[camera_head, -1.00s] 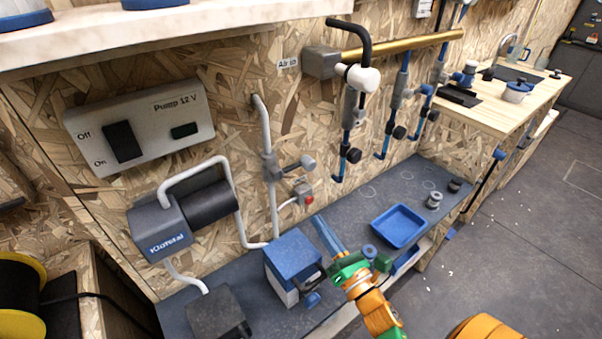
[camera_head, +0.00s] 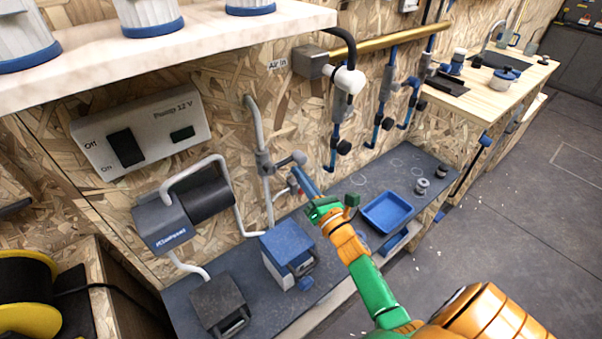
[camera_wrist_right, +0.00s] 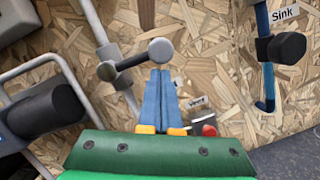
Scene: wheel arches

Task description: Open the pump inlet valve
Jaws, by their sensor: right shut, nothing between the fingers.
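A grey valve on the white vertical pipe shows in the head view (camera_head: 264,165). Its grey lever with a round knob (camera_head: 299,157) points out to the right. In the right wrist view, the knob (camera_wrist_right: 160,50) is just beyond my fingertips, and the valve body (camera_wrist_right: 107,70) is to its left. I cannot read a label naming this valve as the pump inlet. My right gripper (camera_head: 297,172) is shut and empty, its blue fingers together just below the knob. Whether they touch it I cannot tell. My left gripper is not in view.
A red-knobbed fitting (camera_wrist_right: 208,130) sits right of my fingers. The pump (camera_head: 190,208) is to the left, under the switch box (camera_head: 142,132). A blue-topped box (camera_head: 287,246) and a blue tray (camera_head: 388,212) stand on the grey shelf. More black-handled valves (camera_head: 344,147) hang to the right.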

